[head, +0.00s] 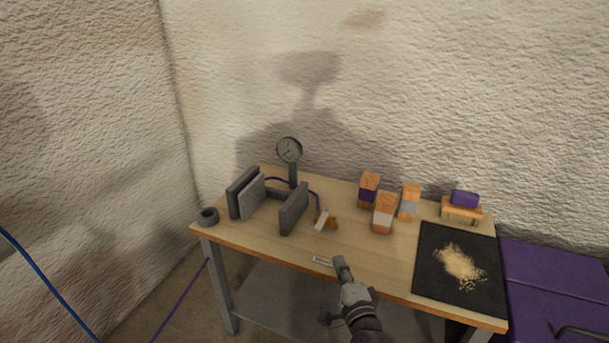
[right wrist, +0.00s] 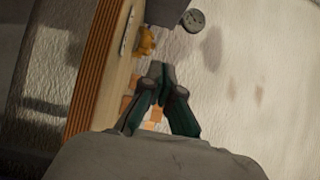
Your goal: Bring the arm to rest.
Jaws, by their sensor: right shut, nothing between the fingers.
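My right gripper (head: 340,268) is at the front edge of the wooden table (head: 390,268), beside a small white label. Its fingers are shut with nothing between them, and they also show shut in the right wrist view (right wrist: 161,72). In that view the table (right wrist: 97,70) stands on edge at the left, and the fingertips overlap the picture of things on it. My left gripper is not in either view.
A grey press or vise (head: 292,208) and a round dial gauge (head: 289,150) stand at the table's left. Several orange-wood blocks (head: 384,213) stand at the back. A black mat (head: 430,283) with sawdust lies right. A purple chest (head: 560,280) stands beside the table.

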